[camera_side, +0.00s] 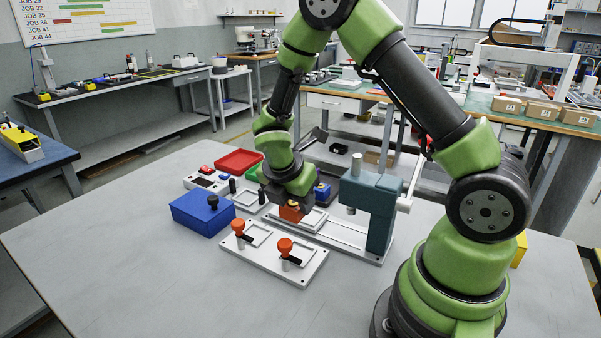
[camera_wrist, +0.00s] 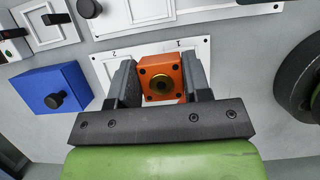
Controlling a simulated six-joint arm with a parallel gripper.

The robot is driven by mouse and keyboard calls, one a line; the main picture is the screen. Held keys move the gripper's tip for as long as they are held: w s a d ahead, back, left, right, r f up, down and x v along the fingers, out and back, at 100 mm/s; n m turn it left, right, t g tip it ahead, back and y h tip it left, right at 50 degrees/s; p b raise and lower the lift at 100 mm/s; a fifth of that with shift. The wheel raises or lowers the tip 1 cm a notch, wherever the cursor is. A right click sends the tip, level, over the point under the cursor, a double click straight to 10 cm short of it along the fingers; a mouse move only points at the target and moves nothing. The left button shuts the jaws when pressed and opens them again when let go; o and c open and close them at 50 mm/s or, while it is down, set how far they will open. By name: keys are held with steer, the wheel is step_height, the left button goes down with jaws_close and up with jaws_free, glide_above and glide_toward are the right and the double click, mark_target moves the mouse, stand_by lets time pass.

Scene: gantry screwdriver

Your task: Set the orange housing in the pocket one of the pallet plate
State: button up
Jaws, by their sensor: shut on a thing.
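The orange housing (camera_side: 290,213) is gripped between the two fingers of my gripper (camera_wrist: 161,82). In the wrist view the housing (camera_wrist: 161,80) is an orange block with corner holes and a brass-coloured round centre. A pale pallet plate (camera_wrist: 206,50) lies below it, marked 2 on the left and 1 on the right; the housing is on the 1 side. In the side view the front plate (camera_side: 268,263), with two orange-knobbed clamps, appears to be this plate. The housing seems held above its back edge, but the exact gap is unclear.
A blue box (camera_side: 203,213) with a black knob stands left of the plate. A teal press (camera_side: 379,205) on a pale base stands behind and right. Red (camera_side: 238,161) and green trays lie at the back left. The front of the table is clear.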

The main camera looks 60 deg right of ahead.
mark_target(304, 246)
steer(key=shift+s+a+f, duration=0.35)
steer(key=shift+s+f, duration=0.05)
steer(key=shift+f, duration=0.6)
steer(key=shift+s+a+f, duration=0.35)
steer(key=shift+a+f, duration=0.05)
steer(key=shift+f, duration=0.55)
steer(key=shift+s+a+f, duration=0.35)
steer(key=shift+s+f, duration=0.05)
steer(key=shift+f, duration=0.6)
steer(key=shift+f, duration=0.4)
steer(key=o, duration=1.3)
steer(key=shift+c, duration=0.2)
steer(key=shift+r, duration=0.1)
step_height(304, 246, up, 8)
